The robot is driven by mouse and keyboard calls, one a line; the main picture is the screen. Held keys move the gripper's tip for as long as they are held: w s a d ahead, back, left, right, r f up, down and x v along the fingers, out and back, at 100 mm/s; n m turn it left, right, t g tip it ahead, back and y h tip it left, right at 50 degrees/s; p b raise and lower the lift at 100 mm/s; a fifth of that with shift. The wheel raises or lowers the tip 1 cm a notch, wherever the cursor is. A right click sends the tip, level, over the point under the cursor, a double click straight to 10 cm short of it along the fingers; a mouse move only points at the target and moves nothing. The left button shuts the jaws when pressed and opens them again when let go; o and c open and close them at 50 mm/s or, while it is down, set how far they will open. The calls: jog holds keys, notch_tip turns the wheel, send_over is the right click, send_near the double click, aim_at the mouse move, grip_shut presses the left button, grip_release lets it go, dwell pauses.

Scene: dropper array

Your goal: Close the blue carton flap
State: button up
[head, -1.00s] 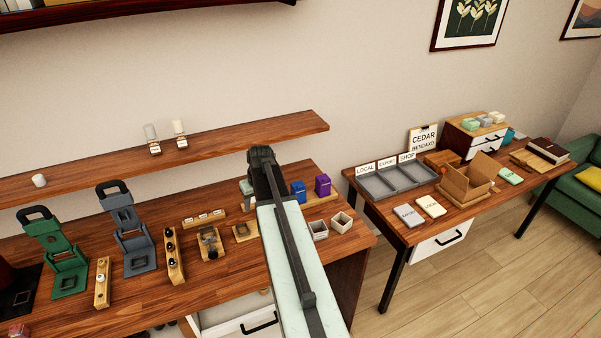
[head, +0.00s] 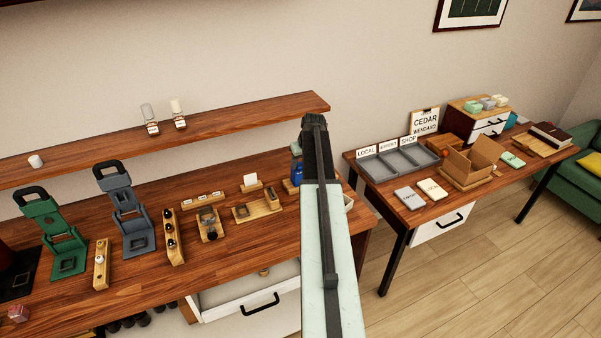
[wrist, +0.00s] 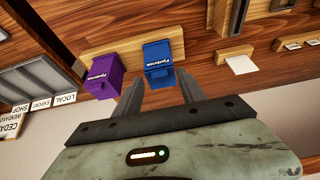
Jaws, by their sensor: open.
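The blue carton (wrist: 157,52) stands on a wooden board (wrist: 120,62) beside a purple carton (wrist: 103,78) in the wrist view. Its labelled face and a darker blue part at its lower end show, but I cannot tell how far its flap stands open. My gripper (wrist: 160,82) is open and empty, its two fingers apart and pointing toward the blue carton, one on each side of it in the picture. I cannot tell whether they touch it. In the head view, my gripper (head: 315,122) and arm hide most of the blue carton (head: 297,173).
A white card (wrist: 240,64) stands on its holder close to the blue carton. Green (head: 60,240) and grey (head: 130,220) stands are at the left. A wall shelf (head: 220,122) runs above the table.

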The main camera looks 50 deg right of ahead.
jog(key=shift+w+f, duration=0.2)
jog(key=shift+f, duration=0.3)
jog(key=shift+r, duration=0.15)
grip_shut()
jog(key=shift+s+a+f+t+b, duration=0.1)
jog(key=shift+s+f+t+b, duration=0.2)
jog(key=shift+b, duration=0.35)
jog(key=shift+w+r, duration=0.15)
grip_release()
jog(key=shift+p, duration=0.3)
